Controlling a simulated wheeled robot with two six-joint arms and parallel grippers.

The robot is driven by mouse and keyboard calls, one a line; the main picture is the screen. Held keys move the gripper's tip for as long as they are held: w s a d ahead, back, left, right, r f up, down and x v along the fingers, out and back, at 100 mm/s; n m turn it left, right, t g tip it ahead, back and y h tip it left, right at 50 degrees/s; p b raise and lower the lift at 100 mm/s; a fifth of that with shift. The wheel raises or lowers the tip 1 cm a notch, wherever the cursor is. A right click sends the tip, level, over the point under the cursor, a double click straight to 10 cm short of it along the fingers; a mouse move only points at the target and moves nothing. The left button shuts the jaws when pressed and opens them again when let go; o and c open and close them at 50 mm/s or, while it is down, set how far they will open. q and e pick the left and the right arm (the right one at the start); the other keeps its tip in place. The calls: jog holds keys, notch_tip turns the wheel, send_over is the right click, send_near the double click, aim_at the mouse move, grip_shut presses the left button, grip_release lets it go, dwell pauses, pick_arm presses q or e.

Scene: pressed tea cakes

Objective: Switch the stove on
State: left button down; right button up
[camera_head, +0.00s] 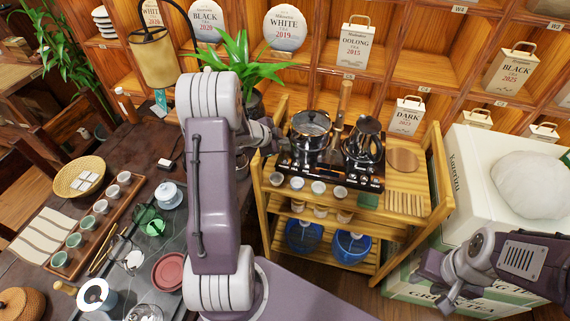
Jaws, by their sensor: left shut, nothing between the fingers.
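The black stove (328,176) sits on top of the wooden cart. A pot with a glass lid (309,130) stands on its left side and a dark kettle (363,143) on its right side. Small controls show along the stove's front edge, but their setting is too small to read. My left gripper (272,134) is shut and empty, just left of the pot and partly hidden by my own arm. My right gripper (433,287) appears open and empty, low at the right, away from the stove.
The wooden cart (274,201) carries several small cups (318,187) in front of the stove and blue containers (352,246) below. A white box (460,190) stands to the right. A tea table with a cup tray (80,243) is at the left.

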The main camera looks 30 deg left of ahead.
pick_arm(q)
jog(key=b, duration=0.6)
send_over(283, 163)
notch_tip(283, 163, down, 7)
jog(key=shift+r, duration=0.15)
jog(key=shift+f, duration=0.45)
jog(key=shift+f, duration=0.1)
dwell(0.9)
jog(key=shift+f+b, duration=0.35)
jog(key=shift+b, duration=0.05)
jog(key=shift+f, duration=0.25)
dwell(0.3)
dwell(0.4)
jog(key=shift+r+p, duration=0.65)
jog(key=shift+r, duration=0.05)
jog(key=shift+r, duration=0.1)
